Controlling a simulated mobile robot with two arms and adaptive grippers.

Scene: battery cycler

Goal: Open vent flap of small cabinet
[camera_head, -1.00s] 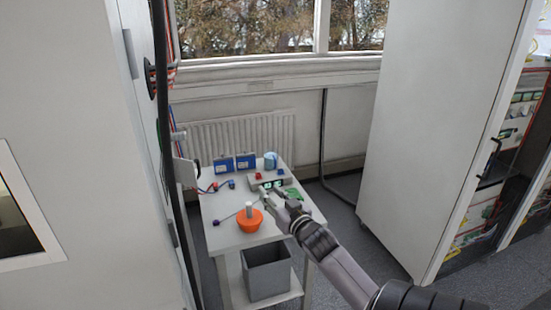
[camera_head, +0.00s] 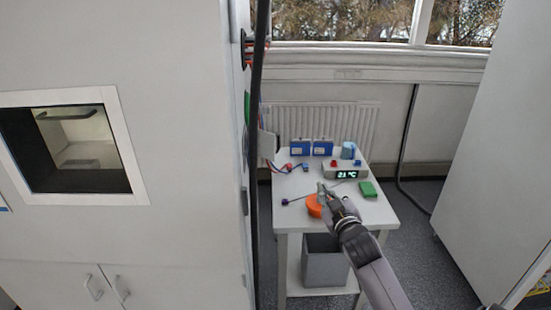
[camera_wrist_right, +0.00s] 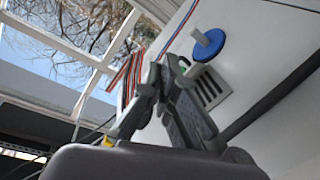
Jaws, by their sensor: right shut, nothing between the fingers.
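The white cabinet (camera_head: 190,200) fills the left of the head view, and its right side wall is seen almost edge-on. A small pale plate (camera_head: 268,145) stands out from that wall; I cannot tell if it is the vent flap. In the right wrist view, a slotted grille (camera_wrist_right: 213,88) sits on a white wall, partly behind my fingers. A blue disc (camera_wrist_right: 210,45) with a pale handle is just above it. My right gripper (camera_head: 322,190) is shut and empty, and appears over the table; it also shows in the wrist view (camera_wrist_right: 163,78). My left gripper is not in view.
A white table (camera_head: 365,212) carries blue boxes (camera_head: 311,147), a display unit (camera_head: 347,172), a green block (camera_head: 368,189) and an orange object (camera_head: 314,206). A grey bin (camera_head: 325,262) stands below. A dark vertical cable (camera_head: 257,170) runs along the cabinet. Floor is free at the right.

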